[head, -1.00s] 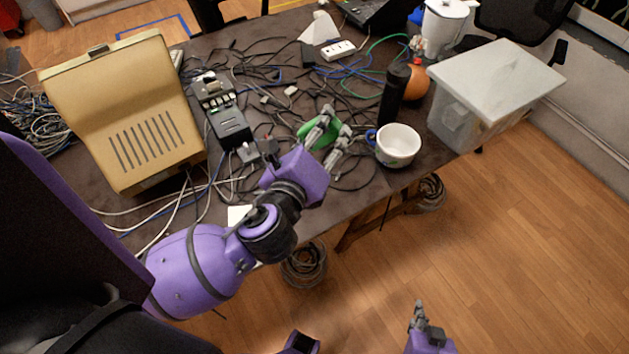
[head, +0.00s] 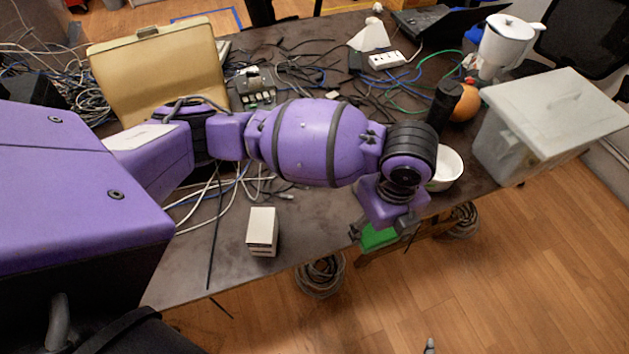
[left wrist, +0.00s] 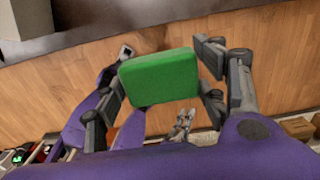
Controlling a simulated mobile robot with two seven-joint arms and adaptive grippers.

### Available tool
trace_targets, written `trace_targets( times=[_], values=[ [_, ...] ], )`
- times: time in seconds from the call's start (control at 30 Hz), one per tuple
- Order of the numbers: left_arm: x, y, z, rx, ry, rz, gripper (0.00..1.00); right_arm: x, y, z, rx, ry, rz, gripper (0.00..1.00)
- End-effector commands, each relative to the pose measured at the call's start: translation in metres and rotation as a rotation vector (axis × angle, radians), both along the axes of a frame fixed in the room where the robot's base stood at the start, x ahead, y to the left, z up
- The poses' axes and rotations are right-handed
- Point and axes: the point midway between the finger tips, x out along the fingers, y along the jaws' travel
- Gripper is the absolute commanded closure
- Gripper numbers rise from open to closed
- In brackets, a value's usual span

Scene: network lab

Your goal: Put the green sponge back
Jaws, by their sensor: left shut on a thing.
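The green sponge (head: 378,238) is held in my left gripper (head: 382,233) at the table's front edge, to the right of the middle of the head view. In the left wrist view the sponge (left wrist: 160,77) sits between the two fingers, with wooden floor behind it. My left gripper is shut on it and points downward. A small grey tip of my right gripper (head: 430,346) shows at the bottom of the head view. Grey fingers of it also show small in the left wrist view (left wrist: 183,122); their opening is unclear.
A white bowl (head: 447,168) is partly hidden behind my left arm. A lidded plastic bin (head: 510,140), black bottle (head: 443,105) and orange ball (head: 467,103) stand at right. A small white box (head: 262,228) is near the front edge. Cables clutter the table (head: 190,270).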

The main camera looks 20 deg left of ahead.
Motion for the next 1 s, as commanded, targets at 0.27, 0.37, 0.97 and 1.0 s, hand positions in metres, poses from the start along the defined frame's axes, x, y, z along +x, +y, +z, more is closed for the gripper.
trace_targets(
  times=[0.27, 0.37, 0.97, 1.0],
  values=[
    [0.036, 0.03, -0.017, 0.002, 0.016, -0.004, 0.55, -0.001, -0.001, -0.002, -0.002, 0.001, -0.003, 1.0],
    [0.056, 0.044, -0.028, 0.001, 0.016, -0.004, 0.55, -0.003, -0.002, -0.003, -0.002, 0.004, -0.003, 1.0],
    [0.112, 0.08, -0.093, -0.001, 0.014, -0.01, 0.55, -0.01, -0.009, -0.009, -0.017, 0.013, 0.0, 1.0],
    [0.115, 0.082, -0.097, -0.001, 0.014, -0.01, 0.55, -0.01, -0.009, -0.01, -0.017, 0.014, 0.0, 1.0]
  ],
)
